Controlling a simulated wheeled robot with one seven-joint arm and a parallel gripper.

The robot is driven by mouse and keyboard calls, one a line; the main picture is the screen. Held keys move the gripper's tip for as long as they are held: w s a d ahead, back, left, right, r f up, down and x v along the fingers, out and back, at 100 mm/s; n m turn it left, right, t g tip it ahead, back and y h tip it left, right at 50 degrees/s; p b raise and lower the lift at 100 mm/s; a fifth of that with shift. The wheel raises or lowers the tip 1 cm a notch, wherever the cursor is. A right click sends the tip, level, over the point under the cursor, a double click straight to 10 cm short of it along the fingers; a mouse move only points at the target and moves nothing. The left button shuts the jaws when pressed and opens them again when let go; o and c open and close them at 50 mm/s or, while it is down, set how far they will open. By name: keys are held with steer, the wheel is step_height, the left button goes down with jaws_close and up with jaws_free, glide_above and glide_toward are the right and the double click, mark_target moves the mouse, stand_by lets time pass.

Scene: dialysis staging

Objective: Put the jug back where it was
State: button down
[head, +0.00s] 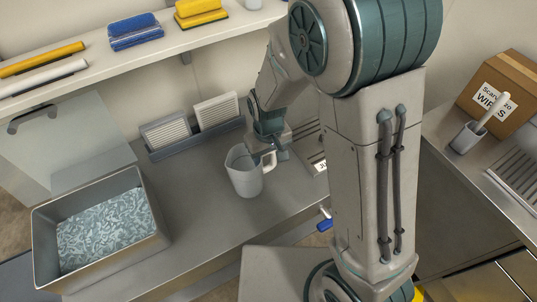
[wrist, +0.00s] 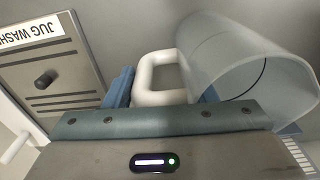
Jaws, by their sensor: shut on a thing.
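The jug (head: 245,174) is a pale grey, open-topped vessel, upright over the metal counter (head: 205,210) in the head view. My gripper (head: 270,157) comes down at its right side and is shut on its handle. In the wrist view the white loop handle (wrist: 160,78) sits between the blue finger pads of my gripper (wrist: 162,93), with the translucent jug body (wrist: 235,55) to the right. I cannot tell whether the jug's base touches the counter. A slotted panel (wrist: 60,75) with a label starting "JUG WASH" lies at the left of the wrist view.
A deep metal basin (head: 100,268) of bluish-white pieces is at the left. A grey rack (head: 195,140) with two white slotted blocks stands behind the jug. A shelf (head: 110,62) with sponges runs above. A wipes box (head: 500,95) is at right. Counter between basin and jug is clear.

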steer(key=shift+f, duration=0.15)
steer(key=c, duration=0.6)
jaws_free()
step_height(320, 180, up, 12)
steer(key=shift+s+r, duration=0.15)
steer(key=shift+r, duration=0.05)
steer(key=s+d+r+m+t, duration=0.1)
steer(key=s+d+r+m, duration=0.2)
steer(key=s+d, duration=0.2)
steer(key=s+d+r+m+t, duration=0.2)
steer(key=s+d, duration=0.4)
steer(key=d, duration=0.5)
steer(key=shift+d+r+m, duration=0.4)
steer(key=shift+r, duration=0.35)
